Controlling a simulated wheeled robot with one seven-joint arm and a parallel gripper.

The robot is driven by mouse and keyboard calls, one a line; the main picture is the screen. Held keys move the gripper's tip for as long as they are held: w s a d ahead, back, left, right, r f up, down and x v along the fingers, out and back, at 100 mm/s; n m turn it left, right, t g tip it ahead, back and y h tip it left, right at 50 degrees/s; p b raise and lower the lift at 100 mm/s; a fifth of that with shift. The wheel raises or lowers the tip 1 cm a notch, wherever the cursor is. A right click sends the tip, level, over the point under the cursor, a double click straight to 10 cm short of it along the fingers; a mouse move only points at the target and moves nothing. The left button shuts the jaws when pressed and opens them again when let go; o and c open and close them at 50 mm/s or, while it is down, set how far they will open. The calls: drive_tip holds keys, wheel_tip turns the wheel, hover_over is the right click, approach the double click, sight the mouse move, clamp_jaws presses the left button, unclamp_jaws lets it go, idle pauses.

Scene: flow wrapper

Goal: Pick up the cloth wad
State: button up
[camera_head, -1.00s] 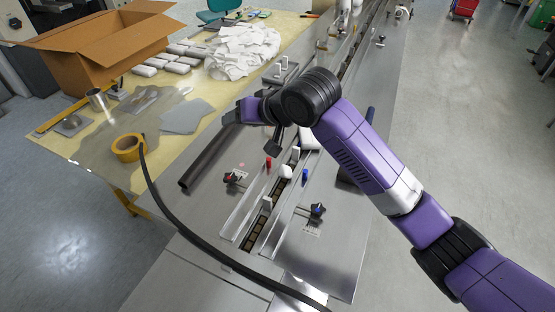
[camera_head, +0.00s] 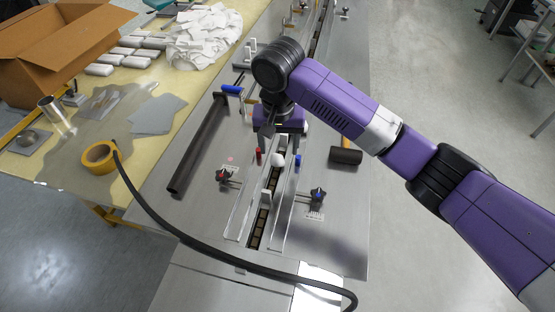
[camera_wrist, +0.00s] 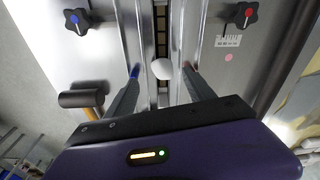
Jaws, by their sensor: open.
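The cloth wad (camera_head: 278,160) is a small white rounded lump at the narrow infeed channel of the machine. In the wrist view the wad (camera_wrist: 162,69) shows just ahead of and between my fingertips. My gripper (camera_head: 278,156) points down over the channel, with one red-tipped and one blue-tipped finger on either side of the wad. In the wrist view my gripper (camera_wrist: 161,75) is open, with gaps between the wad and both fingers. I cannot tell the exact height of the fingertips relative to the wad.
Metal guide rails (camera_head: 243,205) flank the channel. Knobs (camera_head: 224,175) (camera_head: 318,194) stand on both sides. A black-headed mallet (camera_head: 345,155) lies right, a dark bar (camera_head: 198,145) left. A black hose (camera_head: 165,225) crosses the front. The left table holds yellow tape (camera_head: 98,156) and a cardboard box (camera_head: 60,50).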

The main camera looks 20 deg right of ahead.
sight(278, 158)
drive_tip(key=shift+w+d+f+p, duration=0.1)
drive_tip(key=shift+w+f+p, duration=0.15)
drive_tip(key=shift+f, duration=1.05)
drive_tip(key=shift+w+f+p, duration=0.1)
drive_tip(key=shift+w+f, duration=0.25)
drive_tip(key=shift+f, duration=0.95)
clamp_jaws()
